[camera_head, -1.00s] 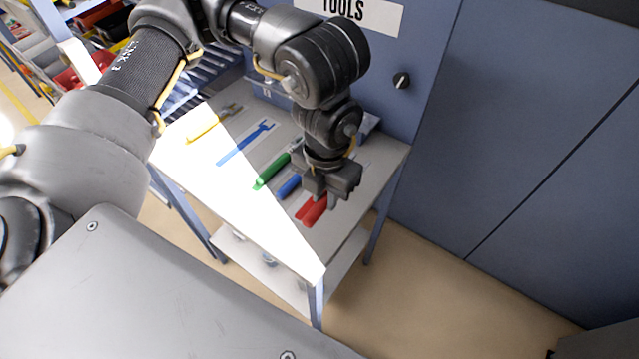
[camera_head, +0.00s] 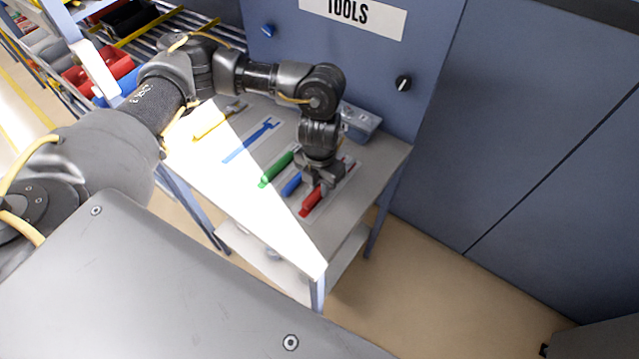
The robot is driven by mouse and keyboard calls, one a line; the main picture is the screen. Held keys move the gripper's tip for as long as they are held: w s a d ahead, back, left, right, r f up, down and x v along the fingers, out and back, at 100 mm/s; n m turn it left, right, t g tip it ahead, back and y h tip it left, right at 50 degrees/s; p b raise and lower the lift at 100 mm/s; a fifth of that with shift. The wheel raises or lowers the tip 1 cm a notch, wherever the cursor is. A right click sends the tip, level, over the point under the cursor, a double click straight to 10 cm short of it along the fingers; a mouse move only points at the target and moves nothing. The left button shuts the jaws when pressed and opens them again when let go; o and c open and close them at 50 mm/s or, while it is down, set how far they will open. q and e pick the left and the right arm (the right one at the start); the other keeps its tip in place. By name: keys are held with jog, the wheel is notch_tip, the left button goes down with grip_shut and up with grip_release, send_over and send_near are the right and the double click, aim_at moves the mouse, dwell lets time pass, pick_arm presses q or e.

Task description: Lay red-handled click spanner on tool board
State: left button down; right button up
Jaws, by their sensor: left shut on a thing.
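The red-handled click spanner (camera_head: 311,203) shows its red handle at the right end of the row of tools, on or just above the light-grey tool board (camera_head: 352,207). I cannot tell whether it touches the surface. My left gripper (camera_head: 322,182) is shut on the spanner, reaching down from above just behind the red handle. The gripper hides the middle of the spanner, and its far end is hard to make out. My right gripper is out of view.
Blue-handled (camera_head: 292,184) and green-handled (camera_head: 277,169) tools lie close to the left of the spanner. A blue tool shape (camera_head: 249,141) and a yellow-handled tool (camera_head: 211,126) are farther left. A grey box (camera_head: 359,122) stands behind, against the blue TOOLS panel (camera_head: 383,52).

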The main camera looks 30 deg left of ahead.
pick_arm(q)
jog(key=shift+f, duration=0.35)
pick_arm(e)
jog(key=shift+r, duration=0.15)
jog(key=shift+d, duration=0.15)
pick_arm(q)
jog(key=shift+f, duration=0.1)
jog(key=c, duration=1.3)
grip_release()
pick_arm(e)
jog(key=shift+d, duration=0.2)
